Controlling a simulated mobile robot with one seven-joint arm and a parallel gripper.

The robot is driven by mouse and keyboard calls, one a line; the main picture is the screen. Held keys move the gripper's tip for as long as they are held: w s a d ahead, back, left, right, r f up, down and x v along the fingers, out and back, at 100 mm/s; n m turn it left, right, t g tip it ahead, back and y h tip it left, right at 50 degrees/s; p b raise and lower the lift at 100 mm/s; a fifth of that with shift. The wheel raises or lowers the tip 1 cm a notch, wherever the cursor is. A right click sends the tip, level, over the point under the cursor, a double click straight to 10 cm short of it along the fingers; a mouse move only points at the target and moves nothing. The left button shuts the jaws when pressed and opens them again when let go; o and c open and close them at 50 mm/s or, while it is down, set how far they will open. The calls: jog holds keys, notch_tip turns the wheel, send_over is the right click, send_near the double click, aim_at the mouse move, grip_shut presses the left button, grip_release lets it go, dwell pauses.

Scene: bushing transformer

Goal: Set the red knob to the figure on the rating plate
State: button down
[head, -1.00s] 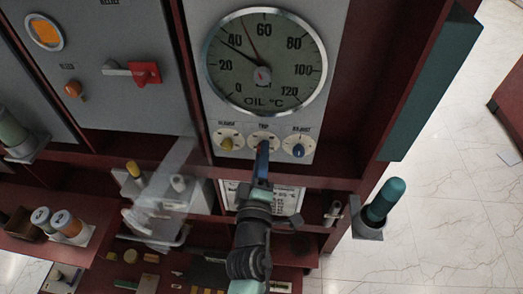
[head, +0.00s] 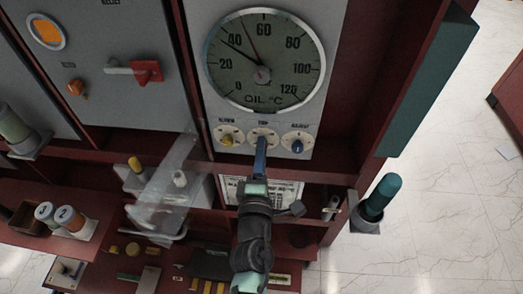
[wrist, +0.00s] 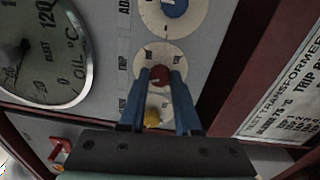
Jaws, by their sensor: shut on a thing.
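The red knob (wrist: 160,76) sits on the middle dial, labelled TRIP, below the oil gauge. My gripper (wrist: 161,80) has its two blue fingers on either side of the knob, shut on it. In the head view my gripper (head: 261,146) covers the knob. The rating plate (wrist: 285,95) is at the right of the wrist view; its trip line is partly cut off and its figure is not readable. In the head view the plate (head: 285,190) is partly behind my arm. The oil gauge (head: 285,88) has a dark pointer near 40 and a thin reddish one between 40 and 60.
A yellow knob (head: 226,140) and a blue knob (head: 298,146) flank the middle dial closely. A red switch handle (head: 147,71) is on the left panel. A clear plastic-looking cover (head: 170,165) and a teal-topped post (head: 380,196) stand on either side of my arm.

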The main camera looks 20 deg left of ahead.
jog(key=c, duration=0.6)
grip_release()
jog(key=b+v, duration=0.2)
jog(key=v, duration=1.1)
jog(key=shift+b, duration=0.3)
